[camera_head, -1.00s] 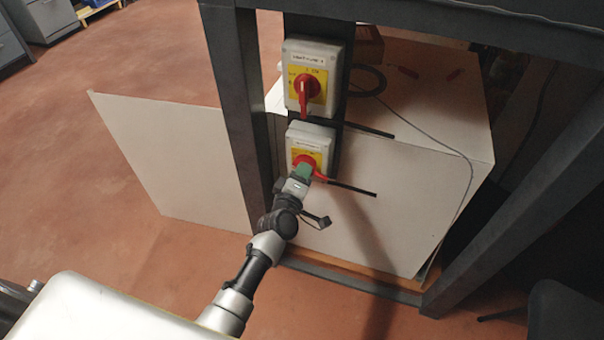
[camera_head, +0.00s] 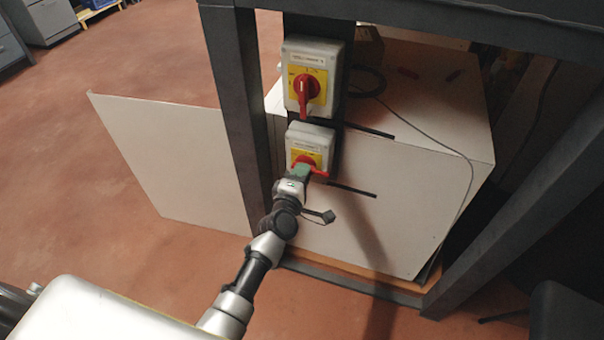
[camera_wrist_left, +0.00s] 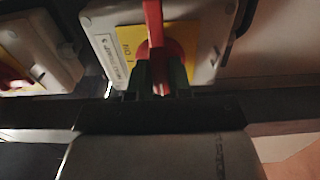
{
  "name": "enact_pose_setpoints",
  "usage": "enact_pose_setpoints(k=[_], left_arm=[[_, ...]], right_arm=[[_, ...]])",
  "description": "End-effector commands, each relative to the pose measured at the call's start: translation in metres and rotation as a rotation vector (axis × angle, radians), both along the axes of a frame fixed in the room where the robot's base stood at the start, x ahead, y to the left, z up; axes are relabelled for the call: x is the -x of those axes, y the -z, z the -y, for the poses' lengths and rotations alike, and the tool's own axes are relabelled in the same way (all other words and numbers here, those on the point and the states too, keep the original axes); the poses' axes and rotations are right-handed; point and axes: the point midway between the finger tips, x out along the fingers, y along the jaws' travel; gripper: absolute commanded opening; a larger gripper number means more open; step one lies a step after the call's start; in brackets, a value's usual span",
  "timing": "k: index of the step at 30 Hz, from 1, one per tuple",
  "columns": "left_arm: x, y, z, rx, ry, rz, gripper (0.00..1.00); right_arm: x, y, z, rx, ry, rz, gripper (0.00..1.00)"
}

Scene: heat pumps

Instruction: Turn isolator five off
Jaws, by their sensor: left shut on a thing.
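Two grey isolator boxes with yellow plates and red rotary handles are mounted one above the other on a dark post. My left gripper (camera_head: 303,171) is at the lower isolator (camera_head: 318,137), with its green fingers shut on the red handle (camera_wrist_left: 153,18). In the head view, the end of that handle sticks out to the right of the fingers. The left wrist view shows the handle between the two fingers (camera_wrist_left: 161,76), which hide part of the dial. The upper isolator (camera_head: 316,60) has its red handle pointing down. The labels are too small to read surely. My right gripper is out of view.
A dark metal frame (camera_head: 232,100) surrounds the isolators. A white box (camera_head: 420,190) stands behind it, with thin dark rods and a cable. A white panel (camera_head: 165,150) is at the left. Open red floor (camera_head: 150,60) lies beyond.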

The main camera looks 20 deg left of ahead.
Motion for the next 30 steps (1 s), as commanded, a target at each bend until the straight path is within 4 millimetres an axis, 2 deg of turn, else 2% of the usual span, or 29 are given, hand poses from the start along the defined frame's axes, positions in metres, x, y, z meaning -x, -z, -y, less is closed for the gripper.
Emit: enact_pose_setpoints(k=[3, 4, 9, 17, 20, 23, 27, 30], left_arm=[[0.001, 0.001, 0.000, 0.008, -0.001, -0.002, 0.00], [0.001, 0.001, 0.000, 0.008, -0.001, -0.002, 0.21], [0.000, 0.001, 0.000, 0.005, -0.001, -0.001, 0.45], [0.001, 0.000, 0.000, 0.003, 0.000, -0.001, 0.45], [0.008, 0.001, 0.000, 0.003, 0.000, -0.002, 0.45], [0.023, 0.001, -0.001, 0.003, 0.000, -0.003, 0.45], [0.052, 0.001, -0.002, 0.003, 0.000, -0.004, 0.45], [0.072, 0.001, -0.003, 0.003, -0.001, -0.004, 0.45]], right_arm=[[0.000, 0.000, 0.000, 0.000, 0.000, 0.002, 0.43], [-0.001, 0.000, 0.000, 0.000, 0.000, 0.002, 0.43], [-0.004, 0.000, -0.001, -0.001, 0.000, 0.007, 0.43], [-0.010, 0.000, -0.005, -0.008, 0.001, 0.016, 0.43], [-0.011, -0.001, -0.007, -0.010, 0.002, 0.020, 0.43], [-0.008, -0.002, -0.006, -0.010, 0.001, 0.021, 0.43], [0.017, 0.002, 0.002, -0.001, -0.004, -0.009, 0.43], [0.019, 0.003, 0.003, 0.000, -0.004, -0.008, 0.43]])
